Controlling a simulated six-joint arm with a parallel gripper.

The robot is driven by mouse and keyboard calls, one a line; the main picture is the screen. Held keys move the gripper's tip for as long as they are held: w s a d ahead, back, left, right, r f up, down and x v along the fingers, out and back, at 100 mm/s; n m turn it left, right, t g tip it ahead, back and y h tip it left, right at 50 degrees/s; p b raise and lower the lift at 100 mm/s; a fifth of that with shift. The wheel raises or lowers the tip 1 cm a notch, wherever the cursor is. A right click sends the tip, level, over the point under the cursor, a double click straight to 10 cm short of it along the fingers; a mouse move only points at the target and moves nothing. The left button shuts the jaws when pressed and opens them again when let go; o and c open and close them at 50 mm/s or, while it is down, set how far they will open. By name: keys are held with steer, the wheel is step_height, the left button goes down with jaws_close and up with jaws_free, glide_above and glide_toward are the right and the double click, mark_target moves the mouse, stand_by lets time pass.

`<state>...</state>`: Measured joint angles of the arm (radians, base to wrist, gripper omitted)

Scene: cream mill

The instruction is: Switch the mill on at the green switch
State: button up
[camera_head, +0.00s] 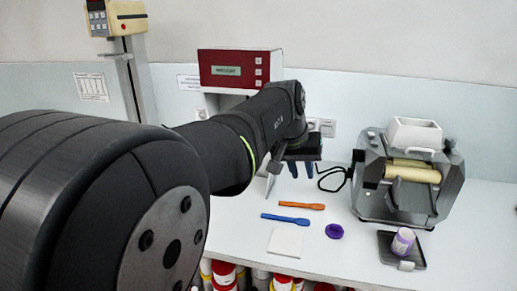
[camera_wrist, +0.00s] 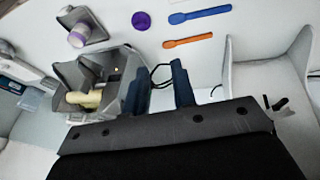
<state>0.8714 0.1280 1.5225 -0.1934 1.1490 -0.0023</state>
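The mill (camera_head: 372,195) stands on the right of the bench, a grey housing with cream rollers (camera_head: 412,172) and a white hopper (camera_head: 413,133) on top. It also shows in the wrist view (camera_wrist: 118,62), left of my fingers. I cannot make out the green switch in either view. My gripper (camera_head: 301,171) is in the air left of the mill, apart from it, its blue fingers pointing down. In the wrist view the two fingers (camera_wrist: 159,85) stand apart with nothing between them.
An orange spatula (camera_head: 302,206), a blue spatula (camera_head: 286,219), a purple lid (camera_head: 334,231) and a white tile (camera_head: 285,242) lie in front. A purple-labelled jar (camera_head: 403,242) stands on a dark scale (camera_head: 387,249). A black cable (camera_head: 333,180) loops left of the mill. A red device (camera_head: 235,68) stands behind.

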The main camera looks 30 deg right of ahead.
steer(key=d+f+g+h, duration=0.1)
steer(key=d, duration=0.1)
steer(key=d+f+g+h, duration=0.1)
steer(key=d+f, duration=0.1)
steer(key=d, duration=0.1)
steer(key=d+f+g+h, duration=0.1)
steer(key=d+f+g, duration=0.1)
steer(key=shift+s+d, duration=0.35)
steer(key=shift+d, duration=0.05)
jaws_close()
steer(key=w+d+f+n+t+h, duration=0.1)
steer(key=w+d+f+n+h, duration=0.3)
steer(key=w, duration=0.4)
steer(key=w+d+f+n+t+h, duration=0.2)
steer(key=w+d+f+n+h, duration=0.2)
steer(key=w+d+f+h, duration=0.1)
steer(key=w+d+f, duration=0.1)
steer(key=w, duration=0.1)
steer(key=shift+w+d+h, duration=0.25)
steer(key=shift+w+h, duration=0.1)
steer(key=shift+h, duration=0.05)
